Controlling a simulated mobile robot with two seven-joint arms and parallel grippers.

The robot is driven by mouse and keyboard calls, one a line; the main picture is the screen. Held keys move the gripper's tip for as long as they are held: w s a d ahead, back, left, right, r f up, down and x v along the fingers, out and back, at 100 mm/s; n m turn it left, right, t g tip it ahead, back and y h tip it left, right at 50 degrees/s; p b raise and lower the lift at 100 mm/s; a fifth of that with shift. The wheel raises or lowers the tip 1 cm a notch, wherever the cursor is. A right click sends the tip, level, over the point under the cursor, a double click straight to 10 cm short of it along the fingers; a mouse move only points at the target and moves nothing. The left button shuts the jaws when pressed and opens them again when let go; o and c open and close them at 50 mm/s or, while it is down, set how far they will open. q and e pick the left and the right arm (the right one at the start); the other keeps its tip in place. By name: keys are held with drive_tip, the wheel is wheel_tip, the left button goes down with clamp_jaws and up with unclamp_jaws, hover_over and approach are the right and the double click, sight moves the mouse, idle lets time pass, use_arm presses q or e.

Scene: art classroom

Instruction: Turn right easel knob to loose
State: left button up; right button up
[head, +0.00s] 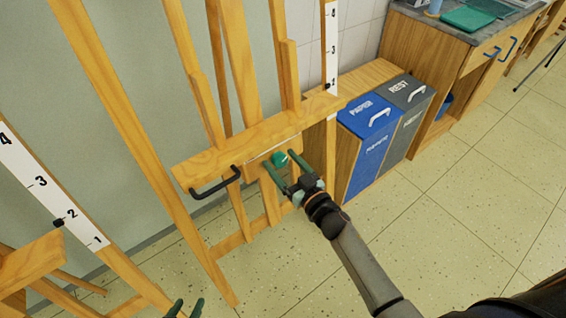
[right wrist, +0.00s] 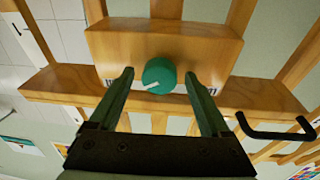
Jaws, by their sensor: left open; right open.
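The green knob (head: 279,159) sits on a wooden block (head: 262,167) of the right easel, just below its ledge (head: 225,150). In the right wrist view the round knob (right wrist: 159,78) has a white mark pointing to the lower left. My right gripper (head: 281,164) is open, with its fingers on either side of the knob. In the right wrist view the right gripper (right wrist: 160,80) shows a gap between each finger and the knob. My left gripper (head: 184,308) is open at the bottom edge, away from the knob, only its fingertips in view.
A black handle (head: 214,187) sticks out at the ledge's left end. A second easel with a numbered scale (head: 40,181) stands at the lower left. Blue (head: 372,120) and grey (head: 408,95) bins stand right of the easel. The tiled floor (head: 470,200) at right is clear.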

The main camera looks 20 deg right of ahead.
clamp_jaws()
idle(0.6)
